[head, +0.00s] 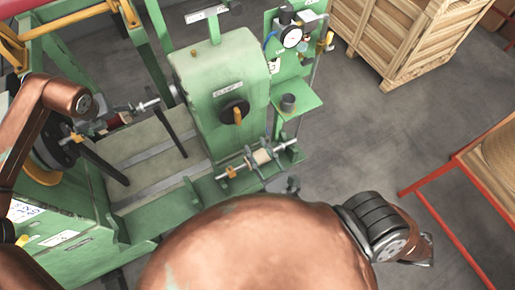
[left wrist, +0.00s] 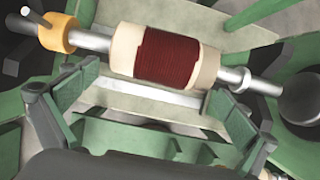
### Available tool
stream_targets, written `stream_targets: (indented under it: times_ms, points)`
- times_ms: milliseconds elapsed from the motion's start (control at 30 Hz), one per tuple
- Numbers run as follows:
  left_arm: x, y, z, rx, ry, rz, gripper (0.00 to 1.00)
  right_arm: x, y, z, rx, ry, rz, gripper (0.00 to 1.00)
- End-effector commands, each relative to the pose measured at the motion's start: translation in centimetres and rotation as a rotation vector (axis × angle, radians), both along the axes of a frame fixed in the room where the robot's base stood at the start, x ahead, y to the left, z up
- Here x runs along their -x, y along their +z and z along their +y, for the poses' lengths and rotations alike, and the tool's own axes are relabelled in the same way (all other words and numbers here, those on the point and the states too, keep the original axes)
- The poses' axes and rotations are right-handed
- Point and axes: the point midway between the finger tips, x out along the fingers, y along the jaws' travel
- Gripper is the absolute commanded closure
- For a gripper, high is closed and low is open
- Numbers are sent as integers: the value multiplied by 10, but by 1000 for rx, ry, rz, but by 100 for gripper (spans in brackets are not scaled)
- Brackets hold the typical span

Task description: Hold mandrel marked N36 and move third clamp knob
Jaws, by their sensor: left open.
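A mandrel (left wrist: 168,52) with a dark red winding, cream end rings and an orange collar spans the left wrist view; it also shows, partly hidden, at the left in the head view (head: 118,121). No N36 marking is readable. My left gripper (left wrist: 155,95) is open, its fingers apart on either side below the mandrel's wound part, not closed on it. A black knob (head: 235,111) with a yellow pointer sits on the green housing (head: 217,72) under a label that seems to read CLAMP.
A second mandrel (head: 262,157) with a cream spool lies across the machine's front right. A gauge panel (head: 291,38) stands behind the housing. A wooden crate (head: 405,35) and a red-framed rack (head: 462,170) are at the right, with clear floor (head: 365,135) between.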

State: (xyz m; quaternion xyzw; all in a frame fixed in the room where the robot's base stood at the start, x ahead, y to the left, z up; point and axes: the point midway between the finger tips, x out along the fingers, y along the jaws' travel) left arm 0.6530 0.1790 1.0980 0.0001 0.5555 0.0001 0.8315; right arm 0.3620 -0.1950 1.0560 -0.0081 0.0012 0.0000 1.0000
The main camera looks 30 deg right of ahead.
Motion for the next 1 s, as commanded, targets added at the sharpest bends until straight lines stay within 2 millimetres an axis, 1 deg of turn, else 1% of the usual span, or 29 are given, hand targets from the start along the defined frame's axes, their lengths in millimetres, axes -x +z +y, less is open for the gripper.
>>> stream_targets:
  times_ms: [33, 300, 400, 500, 667, 1000]
  points:
    - [3, 10, 0, 1, -1, -5, 0, 0, 0, 0, 0, 0, 0, 70]
    - [24, 62, 0, 0, 0, -4, 0, 0, 0, 0, 0, 0, 0, 70]
    - [31, 77, 0, 0, -1, -4, 0, 0, 0, 0, 0, 0, 0, 70]
    - [36, 89, 0, 2, 0, -2, 0, 0, 0, 0, 0, 0, 0, 70]
    - [40, 97, 0, 0, 1, -2, 0, 0, 0, 0, 0, 0, 0, 70]
    - [40, 98, 0, 1, 1, -1, 0, 0, 0, 0, 0, 0, 0, 70]
